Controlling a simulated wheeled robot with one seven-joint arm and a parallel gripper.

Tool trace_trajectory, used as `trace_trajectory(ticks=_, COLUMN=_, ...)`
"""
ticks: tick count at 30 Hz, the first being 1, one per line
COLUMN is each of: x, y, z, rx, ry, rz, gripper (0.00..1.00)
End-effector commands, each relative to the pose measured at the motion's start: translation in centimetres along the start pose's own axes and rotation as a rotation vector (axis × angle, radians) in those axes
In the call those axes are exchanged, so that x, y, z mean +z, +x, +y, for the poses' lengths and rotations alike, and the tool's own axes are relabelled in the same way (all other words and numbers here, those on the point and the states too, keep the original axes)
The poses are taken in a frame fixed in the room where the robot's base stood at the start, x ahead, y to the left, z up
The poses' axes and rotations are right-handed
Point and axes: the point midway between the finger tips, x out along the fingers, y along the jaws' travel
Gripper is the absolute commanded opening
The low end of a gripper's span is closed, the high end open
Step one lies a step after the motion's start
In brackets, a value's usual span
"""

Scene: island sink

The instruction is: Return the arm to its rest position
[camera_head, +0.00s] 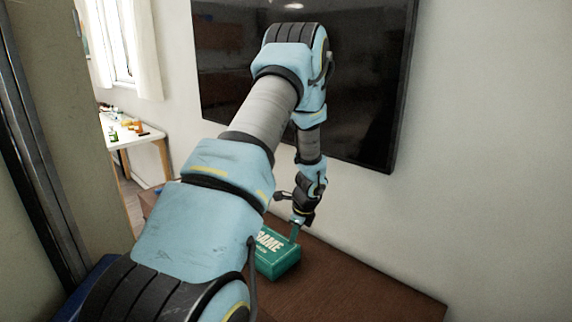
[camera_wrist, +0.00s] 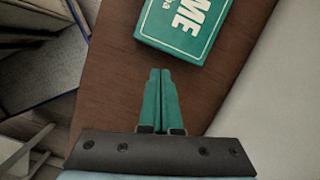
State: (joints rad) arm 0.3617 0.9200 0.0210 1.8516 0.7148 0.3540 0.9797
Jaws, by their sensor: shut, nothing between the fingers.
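My arm reaches forward and bends down toward a brown wooden surface in the head view. My gripper (camera_head: 297,222) points down over the surface, beside a green box with white lettering (camera_head: 279,262). In the wrist view my gripper's two green fingers (camera_wrist: 160,75) are together with nothing between them. The green box (camera_wrist: 182,25) lies beyond the fingertips, with a strip of bare wood between them in the picture. The box's far part is cut off by the top edge of the wrist view, and my arm hides part of it in the head view.
The brown wooden surface (camera_head: 370,290) is bare to the right of the box. A dark wall screen (camera_head: 360,90) is close behind my arm. A white table with small items (camera_head: 140,140) stands at the left back. A pale wall (camera_head: 490,150) bounds the right.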

Motion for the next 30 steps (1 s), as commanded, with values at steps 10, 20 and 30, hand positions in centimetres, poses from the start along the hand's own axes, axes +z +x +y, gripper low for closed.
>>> trace_trajectory(ticks=10, x=5.5, y=-13.6, z=8.9, rx=0.045, ry=-0.91, rz=0.085, gripper=0.0)
trace_trajectory(ticks=20, x=5.9, y=-21.6, z=19.1, rx=0.125, ry=-1.676, rz=0.17, gripper=0.0)
trace_trajectory(ticks=30, x=5.3, y=-23.2, z=22.1, rx=0.163, ry=-1.907, rz=0.197, gripper=0.0)
